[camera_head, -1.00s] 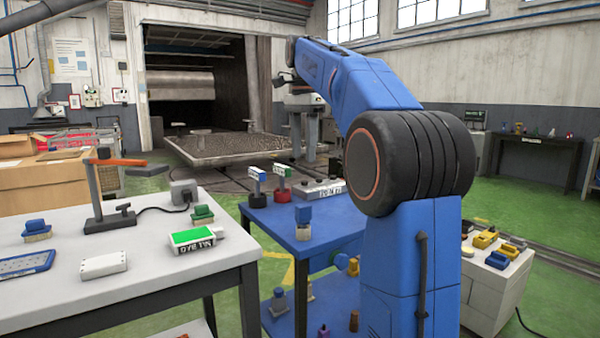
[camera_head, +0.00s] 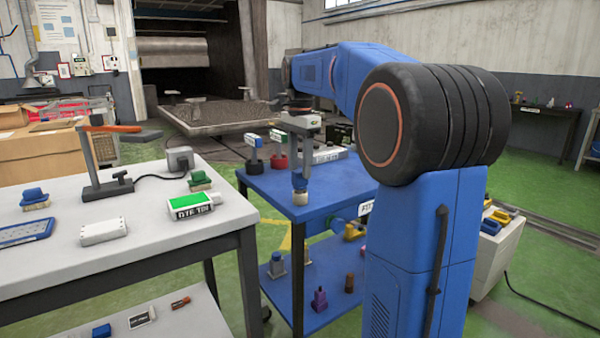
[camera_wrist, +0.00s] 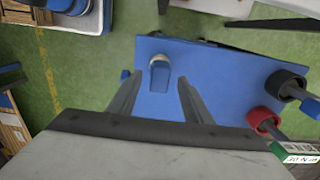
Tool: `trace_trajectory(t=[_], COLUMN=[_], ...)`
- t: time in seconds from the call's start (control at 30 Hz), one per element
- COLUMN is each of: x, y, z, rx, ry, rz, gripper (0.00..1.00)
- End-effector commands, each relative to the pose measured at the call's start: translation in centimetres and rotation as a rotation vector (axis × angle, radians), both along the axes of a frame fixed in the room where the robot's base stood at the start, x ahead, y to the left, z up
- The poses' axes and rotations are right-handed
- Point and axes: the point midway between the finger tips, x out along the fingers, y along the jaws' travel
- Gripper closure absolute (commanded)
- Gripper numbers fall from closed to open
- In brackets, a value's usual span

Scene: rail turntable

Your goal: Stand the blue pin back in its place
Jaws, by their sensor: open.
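A small block with a blue body and a pale end (camera_head: 300,197) stands on the blue table (camera_head: 335,183); I cannot tell for sure that it is the blue pin. In the wrist view the same block (camera_wrist: 159,76) shows between my fingertips. My gripper (camera_head: 300,168) points down over it and hides part of it. In the wrist view my gripper (camera_wrist: 160,82) is open, one finger on each side. I cannot tell the remaining height. The pin's place is not clear.
A black round base (camera_wrist: 286,81) and a red round base (camera_wrist: 262,119) with labels stand near the table's far edge. A grey worktable (camera_head: 140,250) with brushes and a lamp-like stand (camera_head: 92,165) is at left. Several small pins stand on the lower shelf (camera_head: 305,318).

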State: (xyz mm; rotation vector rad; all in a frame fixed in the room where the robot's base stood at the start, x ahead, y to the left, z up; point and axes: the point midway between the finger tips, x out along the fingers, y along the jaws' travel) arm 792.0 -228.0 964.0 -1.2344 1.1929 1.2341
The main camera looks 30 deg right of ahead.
Motion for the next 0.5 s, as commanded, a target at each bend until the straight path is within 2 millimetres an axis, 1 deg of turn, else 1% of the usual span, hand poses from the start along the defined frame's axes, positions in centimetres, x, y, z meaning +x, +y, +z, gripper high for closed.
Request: trace_trajectory(t=[0.03, 0.2, 0.5], x=[0.0, 0.0, 0.0], y=[0.0, 0.0, 0.0], z=[-0.6, -1.8, -2.2], rx=[0.000, 0.000, 0.000], ry=[0.001, 0.000, 0.000], rz=[0.000, 0.000, 0.000], gripper=[0.55, 0.55, 0.55])
